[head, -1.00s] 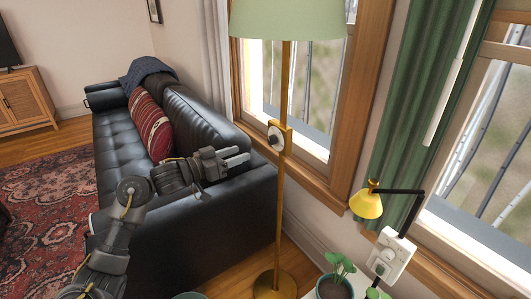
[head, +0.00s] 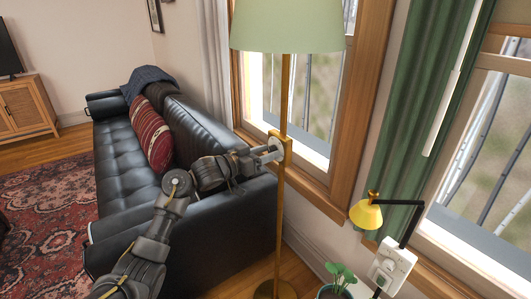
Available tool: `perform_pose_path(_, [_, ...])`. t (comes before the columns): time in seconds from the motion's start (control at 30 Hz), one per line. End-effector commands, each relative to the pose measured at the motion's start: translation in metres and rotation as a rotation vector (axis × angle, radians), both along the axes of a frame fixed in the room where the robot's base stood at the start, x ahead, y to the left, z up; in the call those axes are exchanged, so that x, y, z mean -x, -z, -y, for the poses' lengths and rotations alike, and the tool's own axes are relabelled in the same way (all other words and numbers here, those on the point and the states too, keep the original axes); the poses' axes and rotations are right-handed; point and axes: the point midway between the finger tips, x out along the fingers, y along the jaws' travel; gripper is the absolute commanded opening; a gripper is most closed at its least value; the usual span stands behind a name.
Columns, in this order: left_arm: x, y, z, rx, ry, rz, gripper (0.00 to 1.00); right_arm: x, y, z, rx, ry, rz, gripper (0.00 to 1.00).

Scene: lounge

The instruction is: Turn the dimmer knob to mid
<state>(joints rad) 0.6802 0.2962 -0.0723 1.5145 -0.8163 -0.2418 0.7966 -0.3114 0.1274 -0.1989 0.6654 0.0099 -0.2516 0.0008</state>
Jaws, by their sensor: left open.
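The dimmer knob (head: 274,146) sits on a pale round dial on the brass pole of the floor lamp (head: 284,213), below its pale green shade. My left gripper (head: 269,152) is at the knob, its fingers reaching the dial from the left. The jaws are open, and the fingers partly cover the knob. I cannot tell whether they touch it or where its pointer stands. My right gripper is not in view.
A black leather sofa (head: 195,240) lies under and behind my left arm. A window frame (head: 345,130) is behind the lamp. A yellow lamp (head: 367,213), a white wall plate (head: 391,265) and a potted plant (head: 338,277) are at lower right.

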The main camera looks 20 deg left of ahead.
Motion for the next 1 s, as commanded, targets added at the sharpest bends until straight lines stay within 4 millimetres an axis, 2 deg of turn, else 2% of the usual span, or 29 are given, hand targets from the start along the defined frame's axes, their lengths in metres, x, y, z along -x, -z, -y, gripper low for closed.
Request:
perform_pose_path(0.27, [-0.0009,-0.0001,0.0006,-0.001,0.000,0.001,0.50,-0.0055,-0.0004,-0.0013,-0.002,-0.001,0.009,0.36])
perform_pose_path(0.6, [-0.0007,-0.0001,0.0001,-0.001,-0.001,0.001,0.06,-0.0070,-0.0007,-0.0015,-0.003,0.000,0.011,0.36])
perform_pose_path(1.0, [-0.0009,-0.0001,-0.0009,-0.066,-0.003,0.054,0.06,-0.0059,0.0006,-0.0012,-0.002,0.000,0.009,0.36])
